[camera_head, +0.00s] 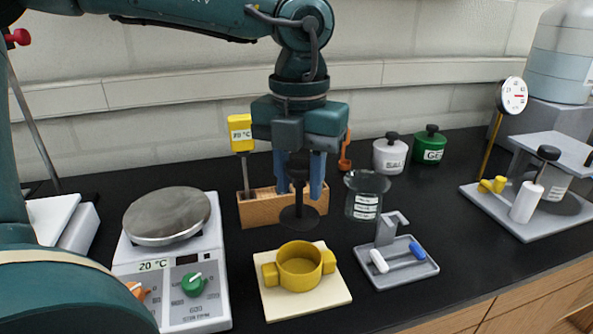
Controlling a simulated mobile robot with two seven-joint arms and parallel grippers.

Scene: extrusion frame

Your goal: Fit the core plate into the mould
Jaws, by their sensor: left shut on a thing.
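My left gripper (298,188) comes down from above in the middle of the head view. Its blue fingers are shut on the dark upright handle of the core plate (299,218), a flat round black disc. The disc hangs level, apparently in the air above and behind the mould. The mould (300,268) is a yellow open ring with a lug on each side, on a cream square board (280,304). Its inside looks empty. My right gripper is not in view.
A hotplate stirrer (170,255) stands left of the mould. A wooden rack (256,207) with a yellow thermometer (241,133) stands behind the disc. A glass beaker (365,194) and a grey tray (397,262) are close on the right. A gauge stand (512,95) is farther right.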

